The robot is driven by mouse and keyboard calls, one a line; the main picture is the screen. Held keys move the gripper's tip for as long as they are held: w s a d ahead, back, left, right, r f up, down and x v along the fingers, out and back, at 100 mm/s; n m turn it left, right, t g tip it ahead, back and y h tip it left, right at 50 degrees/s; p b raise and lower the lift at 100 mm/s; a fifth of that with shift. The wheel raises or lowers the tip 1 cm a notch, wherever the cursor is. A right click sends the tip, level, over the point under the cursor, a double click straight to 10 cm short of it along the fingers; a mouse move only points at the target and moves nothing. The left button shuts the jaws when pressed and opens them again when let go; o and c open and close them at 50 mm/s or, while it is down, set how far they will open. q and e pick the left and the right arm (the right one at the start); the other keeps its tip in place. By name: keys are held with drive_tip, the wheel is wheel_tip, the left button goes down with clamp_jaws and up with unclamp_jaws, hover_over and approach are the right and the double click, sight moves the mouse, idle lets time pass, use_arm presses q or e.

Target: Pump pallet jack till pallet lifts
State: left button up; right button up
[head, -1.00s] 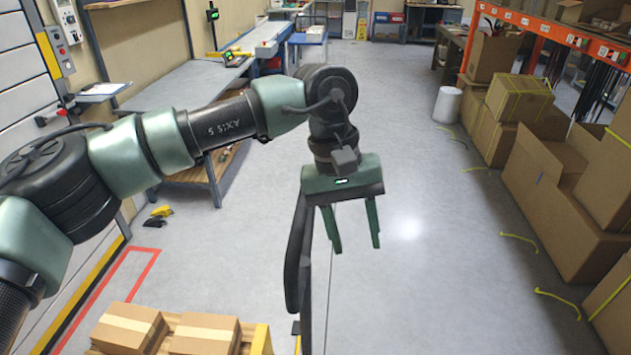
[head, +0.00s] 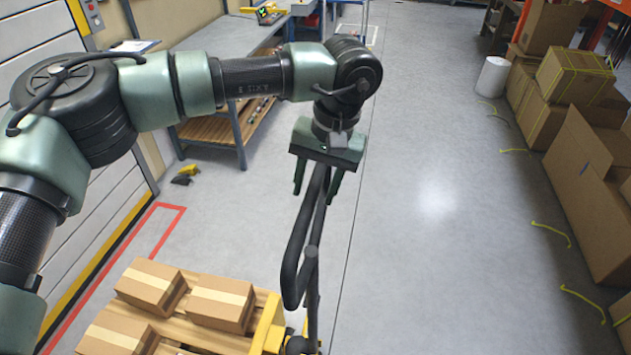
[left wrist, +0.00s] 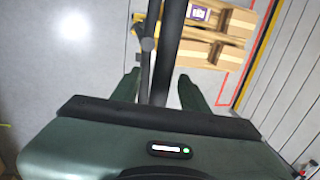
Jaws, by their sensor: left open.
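The pallet jack's black loop handle (head: 293,262) stands upright in the lower middle of the head view, above its yellow body (head: 270,325). The wooden pallet (head: 192,336) bears several cardboard boxes (head: 222,303). My left gripper (head: 316,190) is open at the top of the handle, pointing down. In the left wrist view, the handle (left wrist: 172,42) runs up between the two spread green fingers (left wrist: 157,84). I cannot tell whether a finger touches it. Whether the pallet is off the floor is not clear. My right gripper is out of view.
A workbench (head: 215,60) stands behind on the left. Large cardboard boxes (head: 590,190) line the right side, with yellow straps on the floor. A white bin (head: 492,77) stands farther back. The grey floor right of the handle is clear.

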use_arm(q)
drive_tip(key=shift+s+a, duration=0.15)
clamp_jaws()
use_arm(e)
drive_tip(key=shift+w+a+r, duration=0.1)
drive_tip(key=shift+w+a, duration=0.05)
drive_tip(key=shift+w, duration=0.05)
use_arm(q)
drive_tip(key=shift+r, duration=0.1)
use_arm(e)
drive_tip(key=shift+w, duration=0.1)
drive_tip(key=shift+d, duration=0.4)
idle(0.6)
